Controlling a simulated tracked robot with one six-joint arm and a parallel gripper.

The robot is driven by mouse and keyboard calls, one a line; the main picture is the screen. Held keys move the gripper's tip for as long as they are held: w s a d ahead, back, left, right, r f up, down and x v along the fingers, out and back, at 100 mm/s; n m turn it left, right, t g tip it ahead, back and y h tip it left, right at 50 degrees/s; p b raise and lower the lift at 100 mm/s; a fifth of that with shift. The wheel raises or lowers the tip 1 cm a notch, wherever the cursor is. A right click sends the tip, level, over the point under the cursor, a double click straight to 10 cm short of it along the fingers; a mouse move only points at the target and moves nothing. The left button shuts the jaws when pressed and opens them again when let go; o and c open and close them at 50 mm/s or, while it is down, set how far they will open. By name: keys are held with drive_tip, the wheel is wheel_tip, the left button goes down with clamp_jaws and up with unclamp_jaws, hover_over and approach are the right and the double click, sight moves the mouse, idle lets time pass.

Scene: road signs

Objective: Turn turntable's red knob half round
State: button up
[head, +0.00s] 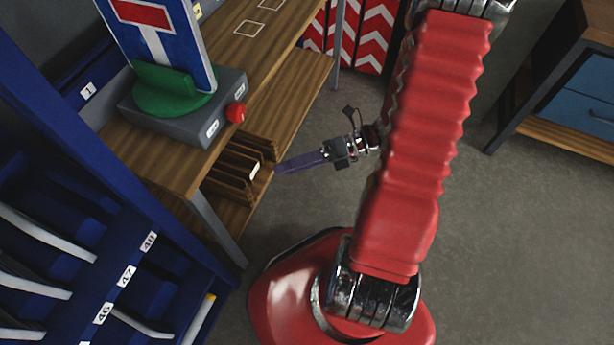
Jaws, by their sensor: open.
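The turntable is a green disc (170,98) on a grey box (190,120) that stands on the wooden bench. Its red knob (236,112) sticks out of the box's right side. A blue sign (163,38) with a white T and a red bar stands upright in a green holder on the disc. My gripper (280,166) is open, with its dark purple fingers pointing left. In the picture it is below and to the right of the knob, apart from it. No object shows between the fingers.
A slotted wooden rack (235,172) sits below the bench top, close to my fingertips. A blue numbered rack (110,270) fills the lower left. Red-and-white chevron boards (375,35) stand at the back. A blue-drawer cabinet (585,95) is at right. Grey floor (500,230) is clear.

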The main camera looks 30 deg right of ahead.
drive_tip(key=s+r+n+g+h, duration=0.3)
drive_tip(key=s+n+g+h, duration=0.2)
drive_tip(key=n, duration=1.4)
drive_tip(key=shift+s+d+r+g+h, duration=0.2)
drive_tip(key=shift+s+g+h, duration=0.2)
drive_tip(key=shift+s+h, duration=0.3)
